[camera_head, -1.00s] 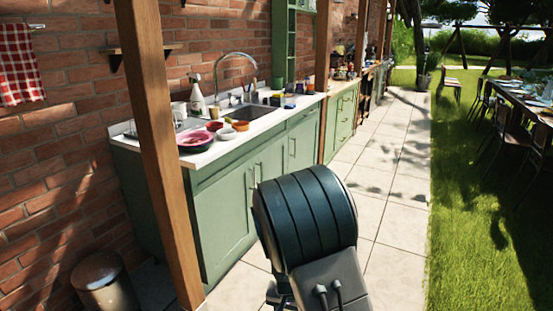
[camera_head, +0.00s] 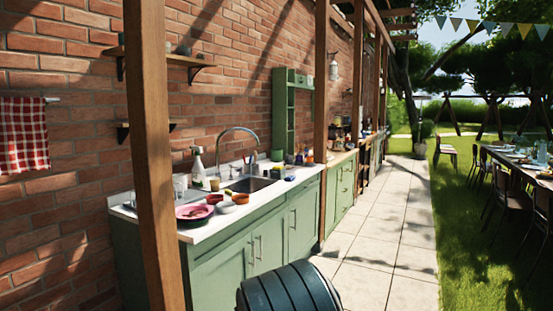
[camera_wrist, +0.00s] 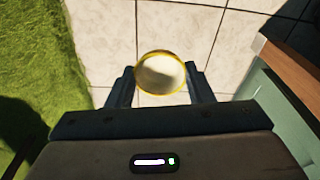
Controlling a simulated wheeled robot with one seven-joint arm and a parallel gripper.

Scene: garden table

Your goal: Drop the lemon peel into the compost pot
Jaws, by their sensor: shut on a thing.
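My gripper (camera_wrist: 160,84) shows in the wrist view, its two dark fingers shut on the lemon peel (camera_wrist: 160,73). The peel is round and cup-like, with a bright yellow rim and a pale hollow facing the camera. It is held above pale paving. Neither the peel nor my gripper shows in the head view, where my dark ribbed arm link is at the bottom. I cannot pick out the compost pot in either view.
A green kitchen counter (camera_head: 200,235) runs along the brick wall, with a sink (camera_head: 250,184), pink plate (camera_head: 194,212) and spray bottle (camera_head: 198,172). A wooden post (camera_head: 152,150) stands before it. The paved path (camera_head: 385,240) is clear. A dining table (camera_head: 540,178) stands at right.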

